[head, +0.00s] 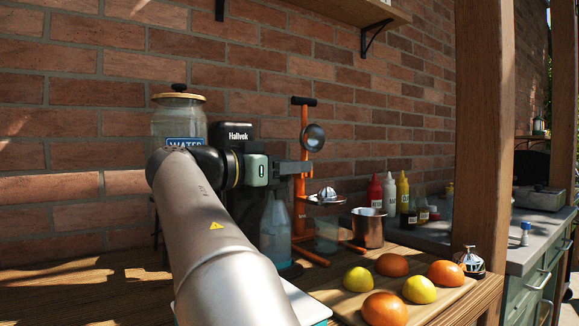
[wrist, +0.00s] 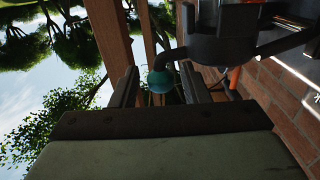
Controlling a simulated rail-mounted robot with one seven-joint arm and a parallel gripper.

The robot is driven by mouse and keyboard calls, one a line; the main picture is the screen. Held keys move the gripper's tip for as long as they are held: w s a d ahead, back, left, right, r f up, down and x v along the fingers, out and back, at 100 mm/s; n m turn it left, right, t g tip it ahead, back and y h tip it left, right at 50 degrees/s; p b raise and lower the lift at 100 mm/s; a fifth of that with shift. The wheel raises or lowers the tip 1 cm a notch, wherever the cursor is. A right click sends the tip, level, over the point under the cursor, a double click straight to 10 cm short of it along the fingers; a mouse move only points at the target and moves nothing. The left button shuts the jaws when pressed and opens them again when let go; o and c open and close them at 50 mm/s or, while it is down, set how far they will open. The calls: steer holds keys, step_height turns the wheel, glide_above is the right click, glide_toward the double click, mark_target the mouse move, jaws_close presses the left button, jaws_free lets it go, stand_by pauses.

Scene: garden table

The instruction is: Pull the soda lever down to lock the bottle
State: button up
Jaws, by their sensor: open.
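The black soda machine (head: 236,132), marked "Hallvok", stands against the brick wall, partly hidden behind my arm. A clear bottle (head: 275,228) stands upright at its lower front; I cannot tell how it is seated. In the wrist view, a teal ball knob (wrist: 161,82) on a curved dark arm, seemingly the soda lever, shows between the two fingers of my gripper (wrist: 159,72). The fingers are apart, with a gap on each side of the knob; contact does not show. In the head view my gripper (head: 300,168) is in front of the machine; the lever is hidden there.
An orange citrus press (head: 303,140) stands close to the right of my gripper. A water jar (head: 178,118) is at the left. A metal cup (head: 368,228), sauce bottles (head: 389,195) and a board (head: 452,294) with several citrus fruits are at the right. A wooden post (head: 483,130) rises beyond.

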steer(key=p+v, duration=0.2)
steer(key=v, duration=1.5)
steer(key=shift+p, duration=0.4)
steer(key=shift+a, duration=0.1)
